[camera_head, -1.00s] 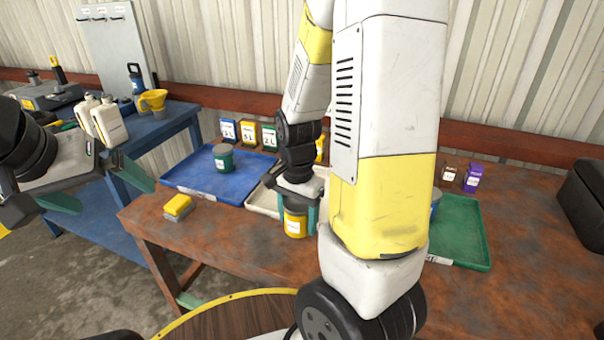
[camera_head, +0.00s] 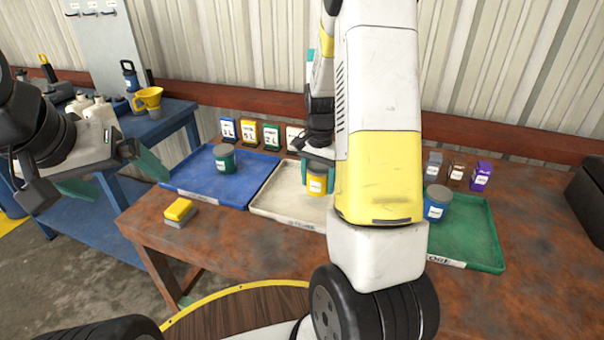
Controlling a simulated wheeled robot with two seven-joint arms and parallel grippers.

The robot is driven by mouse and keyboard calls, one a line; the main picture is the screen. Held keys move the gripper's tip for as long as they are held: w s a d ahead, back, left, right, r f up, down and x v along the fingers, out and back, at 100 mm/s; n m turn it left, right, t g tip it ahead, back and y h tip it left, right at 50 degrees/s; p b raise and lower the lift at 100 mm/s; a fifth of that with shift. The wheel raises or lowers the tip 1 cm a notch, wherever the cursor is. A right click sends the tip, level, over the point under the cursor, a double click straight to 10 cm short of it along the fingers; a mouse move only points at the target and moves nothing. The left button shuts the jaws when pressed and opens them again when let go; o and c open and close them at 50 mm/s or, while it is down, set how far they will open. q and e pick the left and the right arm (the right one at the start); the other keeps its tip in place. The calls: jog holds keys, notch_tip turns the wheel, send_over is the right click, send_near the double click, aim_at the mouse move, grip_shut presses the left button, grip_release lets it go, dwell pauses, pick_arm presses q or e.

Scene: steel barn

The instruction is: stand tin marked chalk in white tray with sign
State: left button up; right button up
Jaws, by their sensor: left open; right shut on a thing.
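My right gripper (camera_head: 319,175) is shut on a yellow tin (camera_head: 316,187) with a white label, too small to read. It holds the tin upright over the right part of the white tray (camera_head: 277,207); I cannot tell whether the tin touches the tray floor. The tray has a label strip (camera_head: 301,225) on its front edge, and my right arm hides its right side. Small coloured cards or boxes stand behind the trays, including a white-faced one (camera_head: 294,138). My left gripper (camera_head: 113,178) is open and empty at the left, away from the trays.
A blue tray (camera_head: 197,178) with a green tin (camera_head: 224,157) is left of the white tray. A green tray (camera_head: 470,232) with a blue tin (camera_head: 437,203) is at the right. A yellow-and-grey sponge (camera_head: 179,212) lies near the table's left edge. The front middle is bare.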

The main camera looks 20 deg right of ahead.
aim_at(317, 187)
jog(key=shift+w+d+f, duration=0.1)
jog(key=shift+w+d, duration=0.15)
jog(key=shift+w, duration=0.75)
jog(key=shift+s+f, duration=0.1)
jog(key=shift+f, duration=1.65)
jog(key=shift+f, duration=0.1)
jog(key=o, duration=1.6)
